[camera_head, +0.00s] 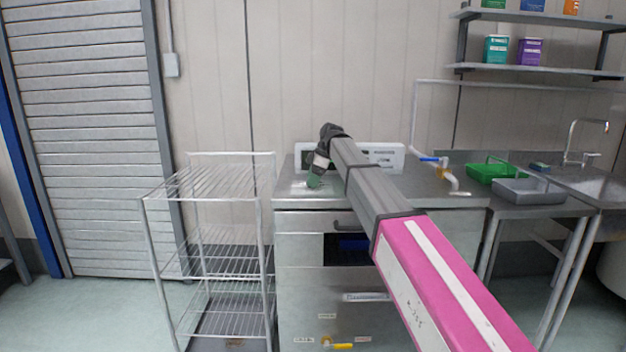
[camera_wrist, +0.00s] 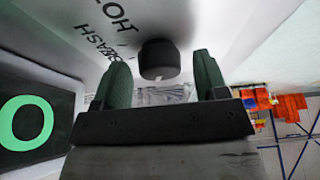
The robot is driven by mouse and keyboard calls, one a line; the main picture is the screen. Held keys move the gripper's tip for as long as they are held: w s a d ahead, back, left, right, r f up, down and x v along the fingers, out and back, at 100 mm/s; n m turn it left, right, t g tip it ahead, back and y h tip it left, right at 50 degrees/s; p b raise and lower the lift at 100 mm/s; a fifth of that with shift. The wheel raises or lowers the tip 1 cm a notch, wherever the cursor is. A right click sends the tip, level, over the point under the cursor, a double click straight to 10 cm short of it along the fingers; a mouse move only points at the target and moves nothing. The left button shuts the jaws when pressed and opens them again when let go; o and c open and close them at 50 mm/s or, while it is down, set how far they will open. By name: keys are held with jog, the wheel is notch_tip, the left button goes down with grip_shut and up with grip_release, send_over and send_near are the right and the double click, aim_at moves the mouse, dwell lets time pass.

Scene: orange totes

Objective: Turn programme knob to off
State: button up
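The programme knob (camera_wrist: 159,58) is a short black cylinder on a pale panel, with dark lettering including "WASH" beside it, in the wrist view. My gripper (camera_wrist: 161,78) has two green fingers spread wide apart. The knob shows between the fingertips, with a gap on each side, and neither finger appears to touch it. In the head view my gripper (camera_head: 314,180) is small, over the machine's top, by the left part of the white control panel (camera_head: 386,156). My arm hides part of that panel, and I cannot make out the knob there.
A dark display (camera_wrist: 35,125) with a green "O" is left in the wrist view. A wire rack (camera_head: 205,185) stands left of the steel machine (camera_head: 300,245). At right are a tap with a blue handle (camera_head: 430,159), a green tote (camera_head: 488,172) and a grey tote (camera_head: 528,191).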

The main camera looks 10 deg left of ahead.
jog(key=v, duration=1)
jog(key=shift+d+r, duration=0.2)
jog(key=shift+r, duration=0.1)
